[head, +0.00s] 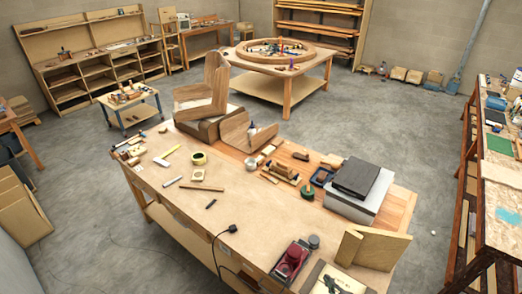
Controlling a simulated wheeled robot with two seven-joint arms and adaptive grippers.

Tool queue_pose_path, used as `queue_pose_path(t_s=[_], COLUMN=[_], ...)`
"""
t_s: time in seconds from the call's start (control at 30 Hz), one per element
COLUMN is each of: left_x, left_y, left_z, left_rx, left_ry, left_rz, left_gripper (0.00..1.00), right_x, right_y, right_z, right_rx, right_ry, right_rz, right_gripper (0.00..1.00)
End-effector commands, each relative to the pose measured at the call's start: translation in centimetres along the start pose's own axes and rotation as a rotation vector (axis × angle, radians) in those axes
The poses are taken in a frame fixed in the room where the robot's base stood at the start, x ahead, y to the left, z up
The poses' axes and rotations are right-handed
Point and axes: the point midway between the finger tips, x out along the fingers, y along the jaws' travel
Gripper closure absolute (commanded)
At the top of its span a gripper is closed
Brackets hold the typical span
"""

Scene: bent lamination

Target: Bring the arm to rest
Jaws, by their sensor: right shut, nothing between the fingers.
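I cannot make out either of my arms or grippers in the head view. The large workbench (205,230) fills the middle and front of the view. Bent wooden laminations (215,85) stand at its far left end, and another curved wooden piece (238,133) is beside them.
A black-topped grey box (357,178), a red power tool (291,262) and a wooden angle block (375,248) sit on the bench's right half. Small blocks and tools lie at the left. Open floor (410,135) surrounds the bench. A round wooden form (262,62) rests on the back table.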

Motion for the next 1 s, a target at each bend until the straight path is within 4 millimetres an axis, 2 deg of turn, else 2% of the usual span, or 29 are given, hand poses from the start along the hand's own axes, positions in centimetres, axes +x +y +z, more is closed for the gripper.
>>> queue_pose_path(t_s=[0.1,0.27,0.47,0.57,0.7,0.8,1.0], left_x=[0.0,0.0,0.0,0.0,0.0,0.0,0.0], left_y=[0.0,0.0,0.1,0.1,0.1,0.0,0.1], left_z=[0.7,0.4,1.5,1.9,1.4,0.9,0.9], left_rx=[-0.001,0.0,-0.003,-0.003,-0.002,-0.001,-0.001], left_ry=[-0.011,-0.008,-0.021,-0.026,-0.021,-0.015,-0.014], left_rz=[0.0,0.0,0.001,0.001,0.001,0.0,0.0], left_gripper=[0.52,0.52,0.52,0.52,0.52,0.52,0.52], right_x=[-0.7,-2.3,-5.6,-8.5,-13.7,-16.6,-21.4], right_y=[0.2,0.5,0.3,-0.1,-1.4,-2.3,-3.7], right_z=[0.4,1.6,3.4,4.6,6.0,6.5,6.6], right_rx=[0.056,0.161,0.346,0.477,0.675,0.774,0.911], right_ry=[-0.041,-0.12,-0.255,-0.35,-0.496,-0.572,-0.681], right_rz=[-0.001,-0.006,-0.024,-0.045,-0.09,-0.12,-0.171], right_gripper=[1.0,1.0,1.0,1.0,1.0,1.0,1.0])
